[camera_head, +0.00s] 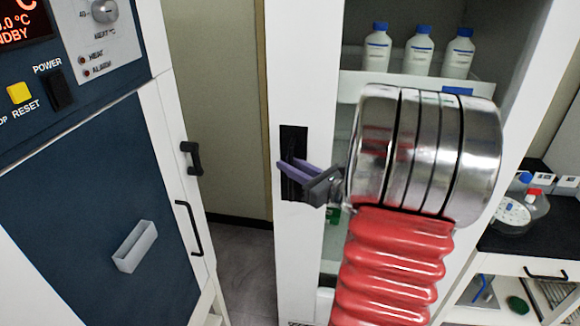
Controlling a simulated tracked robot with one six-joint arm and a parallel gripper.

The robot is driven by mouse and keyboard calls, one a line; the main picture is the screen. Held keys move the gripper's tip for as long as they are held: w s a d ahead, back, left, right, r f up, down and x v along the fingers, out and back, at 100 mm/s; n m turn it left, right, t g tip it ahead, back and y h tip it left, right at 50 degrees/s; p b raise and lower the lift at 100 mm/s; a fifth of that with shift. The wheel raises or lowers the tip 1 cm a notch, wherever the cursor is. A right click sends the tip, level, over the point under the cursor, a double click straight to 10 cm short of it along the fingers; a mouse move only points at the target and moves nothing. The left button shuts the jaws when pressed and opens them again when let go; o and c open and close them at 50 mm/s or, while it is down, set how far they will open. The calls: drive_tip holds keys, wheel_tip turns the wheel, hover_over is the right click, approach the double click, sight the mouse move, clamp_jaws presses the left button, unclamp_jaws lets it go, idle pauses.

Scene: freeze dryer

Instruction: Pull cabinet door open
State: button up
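A tall white cabinet stands at the centre, and its door (304,70) has a white frame around a see-through pane. The door looks flush with the cabinet. A black handle plate (292,140) sits on the left part of the door frame. My gripper (289,167) has its purple fingers at this plate, pointing left. The two fingertips show one above the other, over the lower part of the plate. The fingers cover the handle there, so I cannot tell whether they grip it or only touch it. My silver wrist and red sleeve hide much of the pane.
Several white bottles with blue caps (421,50) stand on a shelf (400,84) behind the pane. A blue-fronted machine (70,220) with black handles (188,228) stands at left. A gap of floor (245,260) separates it from the cabinet. A black-topped bench (520,240) is at right.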

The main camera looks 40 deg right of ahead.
clamp_jaws()
drive_tip(key=shift+a, duration=0.15)
idle(0.4)
